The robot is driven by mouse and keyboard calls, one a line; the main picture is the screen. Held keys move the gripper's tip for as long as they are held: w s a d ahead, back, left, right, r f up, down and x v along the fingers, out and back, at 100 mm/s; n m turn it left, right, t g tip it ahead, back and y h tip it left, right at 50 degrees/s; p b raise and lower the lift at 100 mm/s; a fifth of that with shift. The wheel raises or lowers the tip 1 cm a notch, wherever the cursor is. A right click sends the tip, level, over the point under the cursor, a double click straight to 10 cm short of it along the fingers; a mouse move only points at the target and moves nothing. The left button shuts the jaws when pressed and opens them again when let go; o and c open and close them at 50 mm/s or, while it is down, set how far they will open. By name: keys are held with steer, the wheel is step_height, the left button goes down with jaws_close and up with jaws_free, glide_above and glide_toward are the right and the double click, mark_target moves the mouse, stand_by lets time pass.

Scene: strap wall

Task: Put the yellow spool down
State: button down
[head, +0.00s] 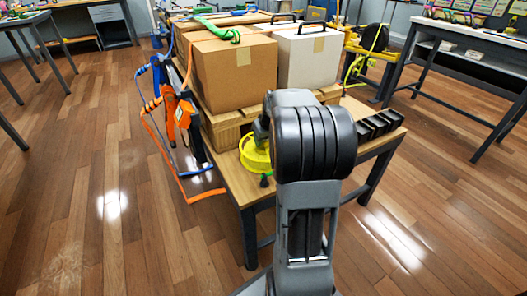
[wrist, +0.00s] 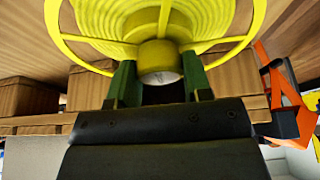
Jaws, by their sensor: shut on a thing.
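The yellow spool (head: 255,155) is at the near left corner of the wooden table (head: 238,190), partly hidden behind my arm. In the wrist view the spool (wrist: 158,20) fills the top, with its ribbed rim and spokes showing. My gripper (wrist: 158,78) is shut on the spool's round hub, one dark green finger on each side. In the head view my gripper is mostly hidden by my arm. I cannot tell whether the spool touches the tabletop.
Cardboard boxes (head: 235,72) and a white box (head: 306,55) stand on a wooden pallet behind the spool. Orange and blue straps (head: 180,115) hang off the table's left side. Black blocks (head: 375,125) lie at the right. Bare tabletop shows near the front edge.

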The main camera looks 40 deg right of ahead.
steer(key=shift+r, duration=0.2)
steer(key=shift+r+p, duration=0.35)
steer(key=shift+r, duration=0.25)
step_height(320, 180, up, 2)
steer(key=shift+r+p, duration=0.15)
steer(key=shift+p, duration=0.4)
steer(key=s+d+r+p, duration=0.5)
steer(key=s+r, duration=0.4)
steer(key=s, duration=0.3)
steer(key=shift+s+d, duration=0.25)
steer(key=shift+d, duration=0.4)
